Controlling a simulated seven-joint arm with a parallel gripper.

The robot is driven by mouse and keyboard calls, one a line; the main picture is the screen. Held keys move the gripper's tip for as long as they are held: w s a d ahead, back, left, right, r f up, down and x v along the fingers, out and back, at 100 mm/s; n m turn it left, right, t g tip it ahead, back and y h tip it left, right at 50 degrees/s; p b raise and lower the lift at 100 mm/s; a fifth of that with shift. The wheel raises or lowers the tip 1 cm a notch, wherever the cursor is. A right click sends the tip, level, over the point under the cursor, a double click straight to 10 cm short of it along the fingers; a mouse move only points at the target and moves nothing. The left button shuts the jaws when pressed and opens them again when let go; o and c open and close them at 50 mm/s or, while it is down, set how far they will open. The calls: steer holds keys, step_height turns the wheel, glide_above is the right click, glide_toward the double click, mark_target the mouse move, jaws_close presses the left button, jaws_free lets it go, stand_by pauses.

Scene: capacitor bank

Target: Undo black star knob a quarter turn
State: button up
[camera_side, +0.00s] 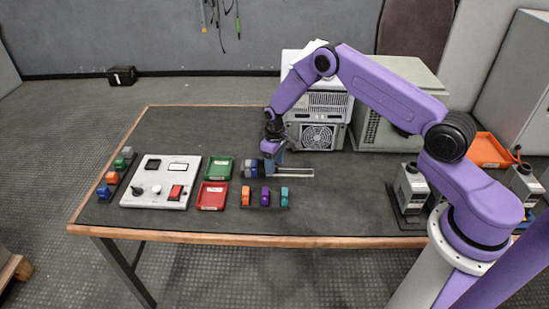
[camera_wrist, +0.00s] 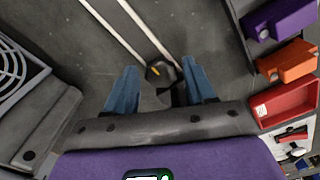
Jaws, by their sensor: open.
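The black star knob (camera_wrist: 160,73) with a yellow mark shows in the wrist view, at the near end of a pair of pale rails (camera_wrist: 128,28). My gripper (camera_wrist: 159,66) is open, with one blue finger on each side of the knob. A gap shows between the knob and the left finger; the right finger is closer, and I cannot tell if it touches. In the side view my gripper (camera_side: 269,166) points down at the left part of the rails (camera_side: 298,172). The knob cannot be made out there.
A rack with orange, purple and teal blocks (camera_side: 264,197) stands just in front of the rails. Green (camera_side: 219,169) and red (camera_side: 212,196) trays and a white switch panel (camera_side: 144,193) lie to the left. A grey fan unit (camera_side: 318,136) stands close behind.

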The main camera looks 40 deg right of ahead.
steer(key=shift+f, duration=0.2)
stand_by(0.5)
steer(key=c, duration=0.9)
steer(key=shift+c, duration=0.2)
steer(key=shift+d+n, duration=0.1)
steer(key=shift+n, duration=1.3)
